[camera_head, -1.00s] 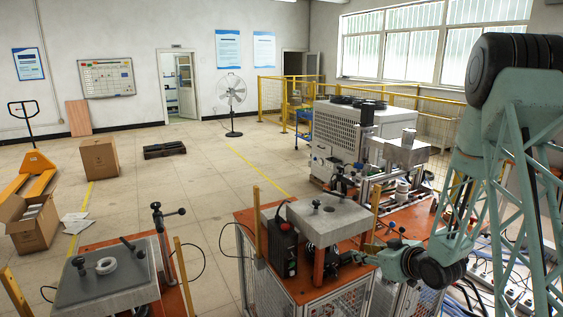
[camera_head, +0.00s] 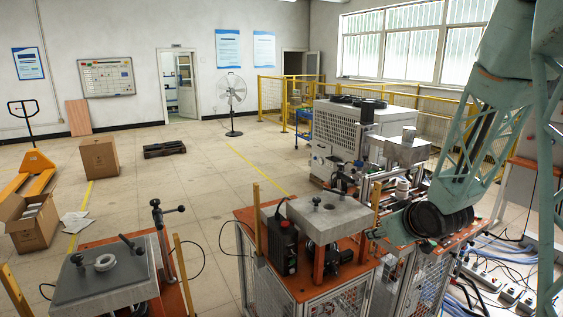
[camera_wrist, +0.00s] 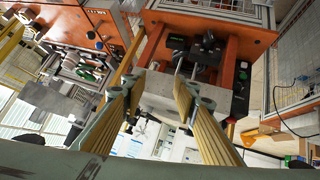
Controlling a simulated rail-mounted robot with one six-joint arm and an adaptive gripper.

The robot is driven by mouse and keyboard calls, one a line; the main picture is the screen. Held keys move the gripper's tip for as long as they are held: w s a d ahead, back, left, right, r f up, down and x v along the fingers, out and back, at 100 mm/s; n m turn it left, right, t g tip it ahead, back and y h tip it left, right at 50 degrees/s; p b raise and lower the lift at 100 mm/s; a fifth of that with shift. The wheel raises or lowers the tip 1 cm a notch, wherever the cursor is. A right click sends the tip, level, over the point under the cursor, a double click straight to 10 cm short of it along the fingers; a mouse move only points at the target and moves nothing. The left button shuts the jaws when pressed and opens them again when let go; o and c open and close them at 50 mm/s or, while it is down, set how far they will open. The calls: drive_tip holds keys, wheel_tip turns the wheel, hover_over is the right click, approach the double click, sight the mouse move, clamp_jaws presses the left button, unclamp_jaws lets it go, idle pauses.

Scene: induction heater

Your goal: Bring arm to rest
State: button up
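My gripper (camera_wrist: 160,82) shows in the wrist view with its two yellow-padded fingers spread apart and nothing seen between them. Behind the fingers is the grey plate (camera_wrist: 228,99) of the middle workstation, apparently some way off. In the head view my teal arm (camera_head: 480,130) comes down from the upper right, and its wrist is beside the right side of the middle workstation (camera_head: 322,286). The workstation has an orange top and a grey plate with a hole (camera_head: 335,217) raised on supports.
A second station (camera_head: 105,284) at the lower left carries a white ring (camera_head: 104,262). A machine with a white housing (camera_head: 345,132) stands behind the middle workstation. Cables and power strips (camera_head: 490,275) lie at the lower right. Open floor (camera_head: 200,190) is at the left middle.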

drive_tip(key=s+a+r+m+g+h+b, duration=0.1)
drive_tip(key=s+r, duration=0.6)
drive_tip(key=s, duration=0.3)
drive_tip(key=s+a+r+m+g+h+b, duration=0.1)
drive_tip(key=s+r+m+g+h, duration=0.1)
drive_tip(key=s+r, duration=0.7)
drive_tip(key=s+a+g, duration=0.1)
drive_tip(key=s+a, duration=0.1)
drive_tip(key=s, duration=0.9)
drive_tip(key=s+a+m+g+y+b, duration=0.1)
drive_tip(key=s+a, duration=0.2)
drive_tip(key=s, duration=0.8)
drive_tip(key=s+a+r+y, duration=0.1)
drive_tip(key=s+a, duration=0.2)
drive_tip(key=s, duration=0.7)
drive_tip(key=shift+s+a+m+g+b, duration=0.25)
drive_tip(key=shift+s+m+g+b, duration=0.05)
drive_tip(key=shift+s+g, duration=0.1)
drive_tip(key=shift+w, duration=0.1)
drive_tip(key=shift+c, duration=0.2)
